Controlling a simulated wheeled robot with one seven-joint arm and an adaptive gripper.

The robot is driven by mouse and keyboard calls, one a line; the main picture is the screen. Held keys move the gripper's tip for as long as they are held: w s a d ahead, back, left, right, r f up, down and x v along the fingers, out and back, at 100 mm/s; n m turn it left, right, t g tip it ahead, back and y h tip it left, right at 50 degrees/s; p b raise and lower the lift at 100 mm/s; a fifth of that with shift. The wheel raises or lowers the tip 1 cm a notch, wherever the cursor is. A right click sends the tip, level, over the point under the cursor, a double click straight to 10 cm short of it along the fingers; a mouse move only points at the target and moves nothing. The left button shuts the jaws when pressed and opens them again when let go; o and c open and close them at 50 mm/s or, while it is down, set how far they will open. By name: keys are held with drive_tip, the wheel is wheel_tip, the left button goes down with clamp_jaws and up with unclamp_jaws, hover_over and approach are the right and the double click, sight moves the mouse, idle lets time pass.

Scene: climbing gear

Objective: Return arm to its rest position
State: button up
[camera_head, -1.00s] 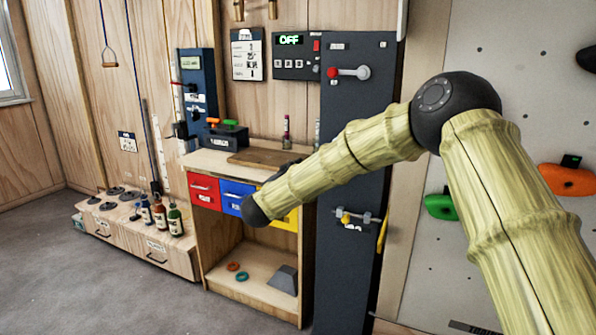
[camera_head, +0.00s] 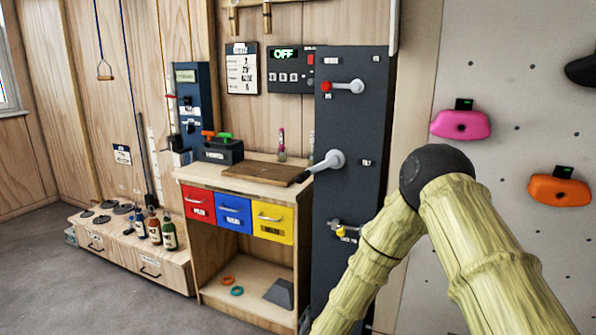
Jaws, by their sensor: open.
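My arm (camera_head: 480,225) shows on the right of the head view as pale bamboo-like links joined by a dark round elbow (camera_head: 437,174). The elbow is raised in front of the climbing wall. The forearm slopes down and left from it and leaves the picture at the bottom edge. My gripper is not seen; it is below the picture or hidden.
A dark panel (camera_head: 345,130) with a red-tipped lever and a black-tipped lever stands behind the forearm. A wooden bench (camera_head: 250,178) has red, blue and yellow drawers. The climbing wall (camera_head: 510,100) carries pink and orange holds. Grey floor is open at left.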

drive_tip(key=s+d+f+n+g, duration=0.25)
drive_tip(key=s+d+f, duration=0.3)
drive_tip(key=s, duration=0.65)
drive_tip(key=s+d+f+n+g+y, duration=0.1)
drive_tip(key=s+d+f+g, duration=0.3)
drive_tip(key=s+f, duration=0.55)
drive_tip(key=s+d+f+n+g, duration=0.2)
drive_tip(key=s+d+f+g, duration=0.15)
drive_tip(key=s, duration=1.15)
drive_tip(key=s+d+g, duration=0.2)
drive_tip(key=s+d, duration=0.2)
drive_tip(key=s, duration=0.7)
wheel_tip(320, 180, up, 14)
drive_tip(key=p, duration=1.3)
drive_tip(key=shift+s+d+f, duration=0.15)
drive_tip(key=shift+d+f, duration=0.1)
drive_tip(key=shift+n, duration=0.25)
drive_tip(key=shift+c, duration=0.5)
